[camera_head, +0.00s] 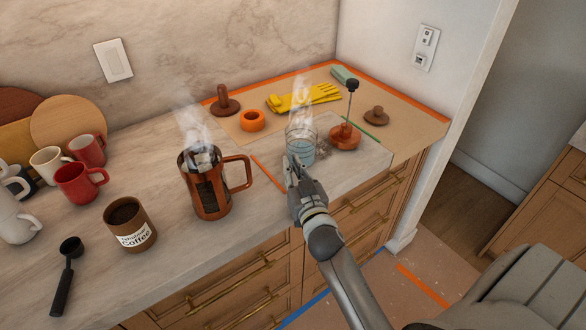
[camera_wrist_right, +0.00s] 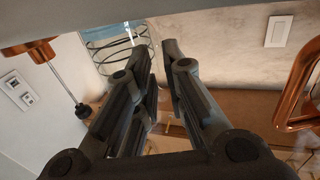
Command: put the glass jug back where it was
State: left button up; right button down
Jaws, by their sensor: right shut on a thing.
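The glass jug (camera_head: 301,146) is clear and steaming, and shows upright near the counter's front edge, left of the copper lid with its plunger rod (camera_head: 345,136). My right gripper (camera_head: 292,172) is at the jug's near side, shut on it. The fingers hide the grip point, and I cannot tell whether the jug's base touches the counter. In the right wrist view, part of the jug (camera_wrist_right: 112,42) shows at the top, behind the left finger of my gripper (camera_wrist_right: 168,62). My left gripper is not in view.
A steaming copper-framed press (camera_head: 208,190) stands to the left, with a coffee tin (camera_head: 131,232), scoop (camera_head: 67,262) and several mugs (camera_head: 75,183) beyond. Behind are an orange ring (camera_head: 252,121), dark tamper (camera_head: 224,105), yellow gloves (camera_head: 304,98) and dark knob (camera_head: 376,116).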

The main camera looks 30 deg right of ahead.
jog(key=shift+f, duration=0.1)
jog(key=c, duration=1.4)
grip_release()
jog(key=shift+f, duration=0.15)
jog(key=v, duration=0.7)
jog(key=shift+s, duration=0.25)
